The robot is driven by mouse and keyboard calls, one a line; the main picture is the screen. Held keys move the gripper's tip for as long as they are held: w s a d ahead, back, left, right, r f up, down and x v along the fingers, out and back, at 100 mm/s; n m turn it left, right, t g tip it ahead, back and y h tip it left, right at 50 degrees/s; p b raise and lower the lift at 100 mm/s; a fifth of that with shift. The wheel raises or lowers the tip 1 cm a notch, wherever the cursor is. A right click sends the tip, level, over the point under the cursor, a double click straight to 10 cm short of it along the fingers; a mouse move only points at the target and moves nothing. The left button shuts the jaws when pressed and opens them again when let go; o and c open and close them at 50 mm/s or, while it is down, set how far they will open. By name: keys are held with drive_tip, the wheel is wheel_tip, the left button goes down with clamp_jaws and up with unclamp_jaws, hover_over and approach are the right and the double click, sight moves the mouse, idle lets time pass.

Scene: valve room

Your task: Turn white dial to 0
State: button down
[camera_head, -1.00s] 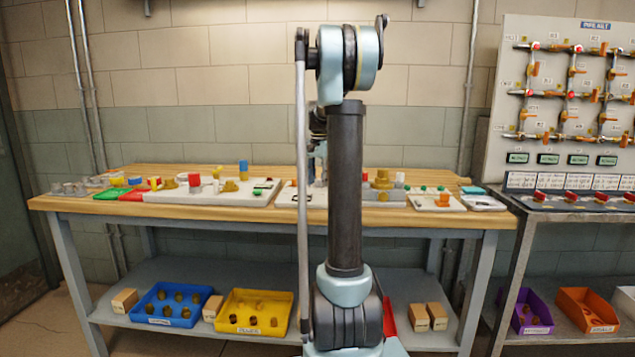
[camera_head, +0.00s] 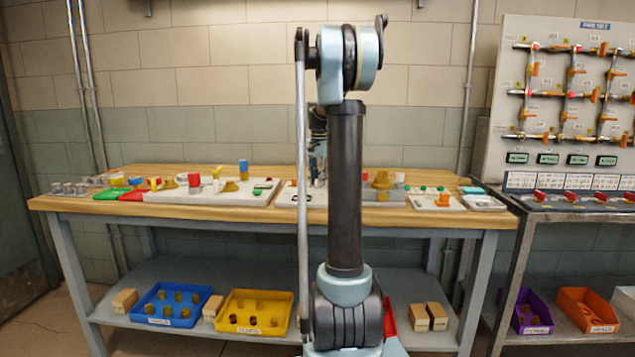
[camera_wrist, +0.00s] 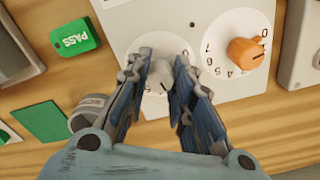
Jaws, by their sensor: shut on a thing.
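In the wrist view the white dial (camera_wrist: 158,79) sits on a round white number plate on a white panel (camera_wrist: 157,17). My gripper (camera_wrist: 163,67) reaches over it with one blue-grey finger on each side, closed in on the knob. The fingers cover much of the plate, so I cannot read which number the dial points to. In the head view my own arm hides the white dial and most of my gripper.
An orange dial (camera_wrist: 245,52) with a numbered scale is close to the right finger. A green PASS block (camera_wrist: 75,38) and a grey ring-like part (camera_wrist: 88,110) lie to the left. The wooden workbench (camera_head: 130,210) carries several other fixtures. A valve board (camera_head: 555,75) stands at the right.

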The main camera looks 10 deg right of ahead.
drive_tip(key=shift+n, duration=0.4)
drive_tip(key=n, duration=0.3)
drive_tip(key=shift+n, duration=0.3)
drive_tip(key=n, duration=0.4)
drive_tip(key=shift+n, duration=0.3)
drive_tip(key=n, duration=0.8)
drive_tip(key=shift+n, duration=0.4)
drive_tip(key=c, duration=1.4)
unclamp_jaws()
drive_tip(key=shift+w+f, duration=0.1)
drive_tip(key=shift+o, duration=0.2)
